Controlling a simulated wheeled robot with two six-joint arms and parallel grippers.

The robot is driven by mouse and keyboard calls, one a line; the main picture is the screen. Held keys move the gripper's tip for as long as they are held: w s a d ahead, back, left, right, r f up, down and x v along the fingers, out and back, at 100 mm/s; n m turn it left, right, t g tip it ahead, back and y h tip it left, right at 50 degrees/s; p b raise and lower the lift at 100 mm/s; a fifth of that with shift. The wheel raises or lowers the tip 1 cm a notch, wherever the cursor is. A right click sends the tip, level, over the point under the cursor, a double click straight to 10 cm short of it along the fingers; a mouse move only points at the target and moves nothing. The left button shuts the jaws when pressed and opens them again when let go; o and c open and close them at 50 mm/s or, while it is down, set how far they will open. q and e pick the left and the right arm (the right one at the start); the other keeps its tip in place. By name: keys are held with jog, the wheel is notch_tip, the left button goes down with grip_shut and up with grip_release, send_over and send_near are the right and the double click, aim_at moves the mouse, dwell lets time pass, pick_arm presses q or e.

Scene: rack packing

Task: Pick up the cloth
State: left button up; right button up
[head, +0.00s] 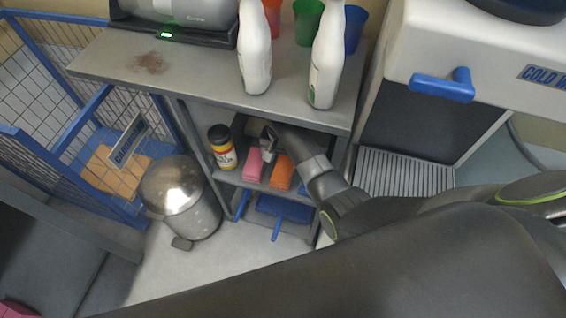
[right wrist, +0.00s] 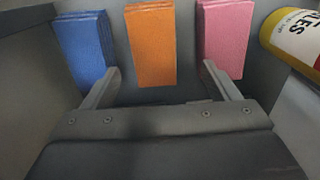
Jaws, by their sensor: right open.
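Three folded cloths lie side by side on the shelf under the counter. The pink cloth (head: 253,164) is on the left in the head view, the orange cloth (head: 282,172) is in the middle, and the blue cloth (head: 303,188) is mostly hidden by my arm. My right gripper (head: 268,146) reaches into the shelf. In the right wrist view, its open, empty jaws (right wrist: 158,73) point at the orange cloth (right wrist: 151,45). The blue cloth (right wrist: 85,48) is by the left finger and the pink cloth (right wrist: 226,38) by the right finger. Contact cannot be told. My left gripper is not in view.
A yellow-labelled container (head: 222,147) stands on the shelf left of the cloths. White bottles (head: 254,50) and coloured cups stand on the counter (head: 200,75) above. A metal bin (head: 180,195) and a blue cage (head: 60,110) are to the left.

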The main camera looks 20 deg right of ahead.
aim_at(283, 169)
jog(key=shift+s+f, duration=0.3)
jog(key=shift+f, duration=0.65)
jog(key=f+b, duration=0.1)
jog(key=f, duration=0.1)
jog(key=f+b, duration=0.1)
jog(key=f, duration=0.1)
jog(key=shift+s+d+f, duration=0.15)
jog(key=shift+s+f, duration=0.05)
jog(key=shift+f, duration=0.2)
jog(key=c, duration=1.1)
